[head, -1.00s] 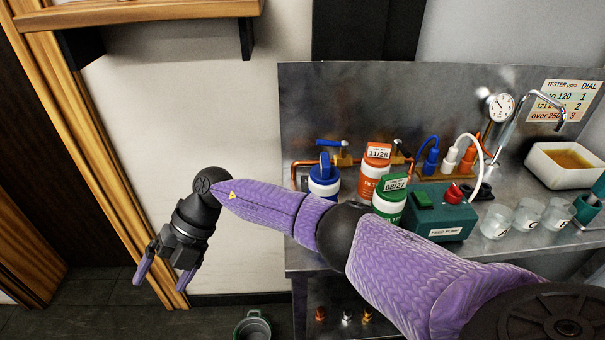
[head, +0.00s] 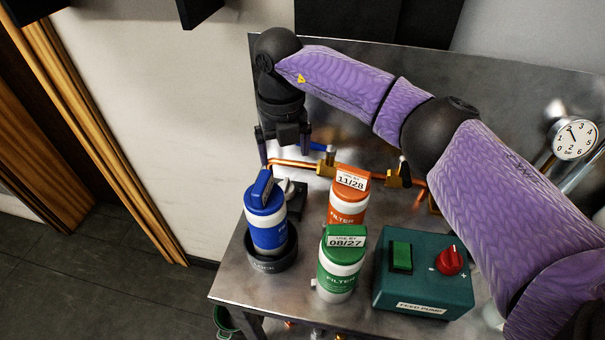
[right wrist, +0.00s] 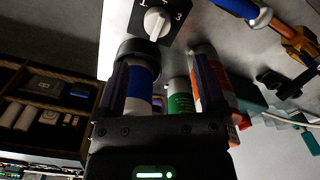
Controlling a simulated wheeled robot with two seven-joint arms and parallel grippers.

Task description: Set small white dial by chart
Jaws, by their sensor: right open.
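The small white dial (right wrist: 155,22) is on a dark plate at the top of the right wrist view, with the marks 1 and 3 beside it. Its exact setting is hard to read. In the head view the dial (head: 287,187) shows partly, behind the blue-capped filter. My right gripper (head: 283,150) points down above and behind the dial, apart from it. In the right wrist view its fingers (right wrist: 160,70) are spread and empty, with the dial beyond them. The chart is out of view. My left gripper is not in view.
A blue-capped filter (head: 267,232) stands in a dark holder in front of the dial. Orange (head: 347,210) and green (head: 340,275) filters stand to its right. A teal feed pump (head: 425,290) with a red knob is farther right. A copper pipe (head: 295,163) runs behind.

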